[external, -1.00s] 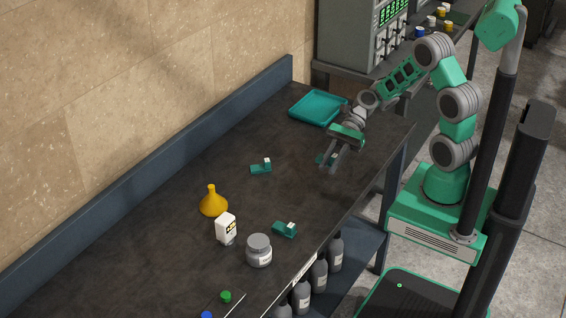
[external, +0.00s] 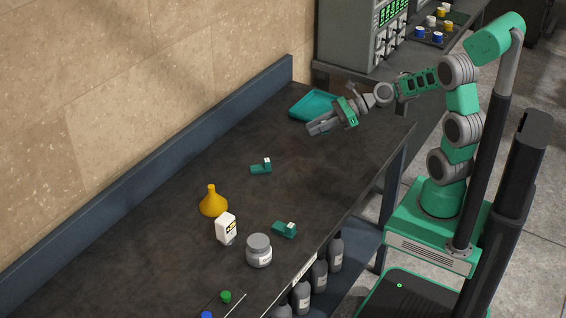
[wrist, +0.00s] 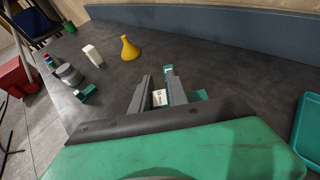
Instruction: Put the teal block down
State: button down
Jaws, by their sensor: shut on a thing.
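My gripper (external: 318,127) is above the table, beside the near-left side of the teal tray (external: 308,103). In the wrist view its fingers (wrist: 160,93) are shut on a teal block (wrist: 199,95) with a white label between them. The held block cannot be made out in the external view. A second teal block with a white top (external: 260,168) lies in mid-table. A third teal block (external: 284,230) lies by the grey jar (external: 259,252). The tray's edge also shows at the right of the wrist view (wrist: 302,125).
A yellow funnel (external: 213,204) and a white bottle (external: 226,230) stand on the dark table (external: 180,240). A blue-grey upstand (external: 150,186) runs along the wall side.

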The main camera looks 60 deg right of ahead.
jog(key=w+a+f, duration=0.1)
jog(key=w+f, duration=0.4)
jog(key=w, duration=0.5)
send_over(277, 154)
notch_tip(277, 154, down, 5)
jog(key=shift+d+r, duration=0.1)
jog(key=shift+r, duration=0.05)
notch_tip(277, 154, down, 3)
jog(key=shift+r, duration=0.2)
jog(key=shift+f, duration=0.4)
jog(key=c, duration=1.3)
grip_release()
